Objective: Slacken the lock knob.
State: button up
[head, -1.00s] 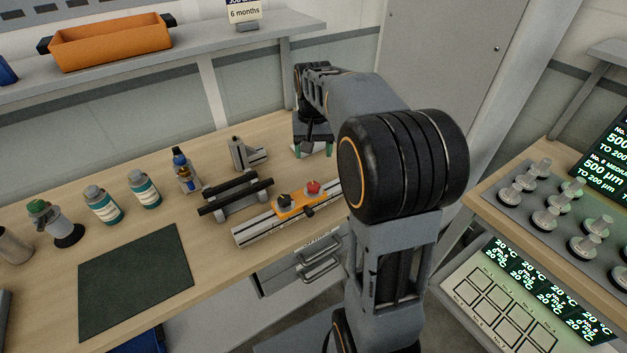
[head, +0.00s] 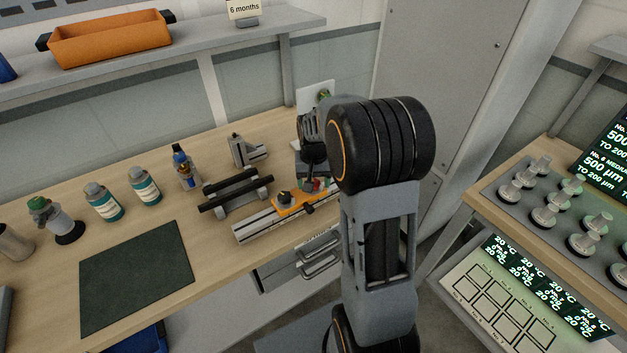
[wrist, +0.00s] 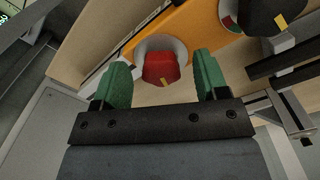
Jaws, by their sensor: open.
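An orange carriage (head: 294,203) sits on a grey rail (head: 258,229) at the bench's front edge. It bears a black knob (head: 284,197) on the left and a red knob (wrist: 161,69) on the right. No label shows which one is the lock knob. The red knob sits in a pale round collar and has a yellow mark. The black knob (wrist: 272,14) also has a yellow mark, beside a red and green dial. My gripper (wrist: 163,78) is open and empty, its green fingers either side of the red knob in the wrist view. I cannot tell if they touch it.
A stand with black bars (head: 236,190) is left of the rail, with a grey bracket (head: 246,151) behind. A shelf with an orange bin (head: 110,40) is above.

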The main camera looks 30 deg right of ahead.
jog(key=shift+c, duration=0.5)
jog(key=c, duration=0.8)
jog(key=shift+n, duration=0.3)
jog(key=shift+d+n, duration=0.1)
jog(key=shift+n, duration=2.9)
jog(key=o, duration=0.9)
jog(key=shift+r, duration=0.1)
